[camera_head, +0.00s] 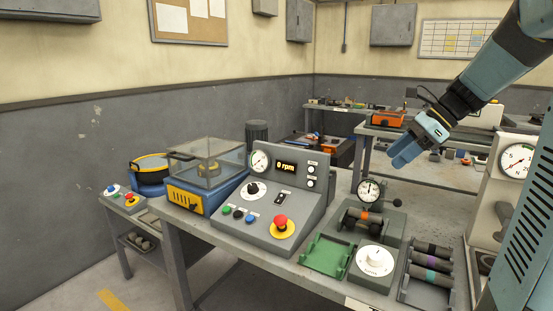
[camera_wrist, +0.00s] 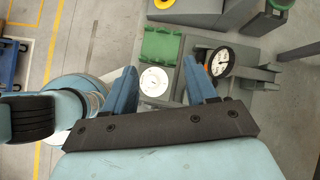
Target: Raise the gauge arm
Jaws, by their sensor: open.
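The dial gauge (camera_head: 369,190) has a white face and black rim and sits over the grey gauge fixture (camera_head: 398,228) on the bench. A small dark knob (camera_head: 397,203) shows at its right, seemingly on the gauge arm, whose exact outline is hard to tell. A dark shaft with an orange band (camera_head: 366,216) lies in the fixture under the dial.
A rack of banded shafts (camera_head: 430,266) is at the right, near a press with a large gauge (camera_head: 516,161). A control panel (camera_head: 268,205) stands left. The air around my gripper is clear.

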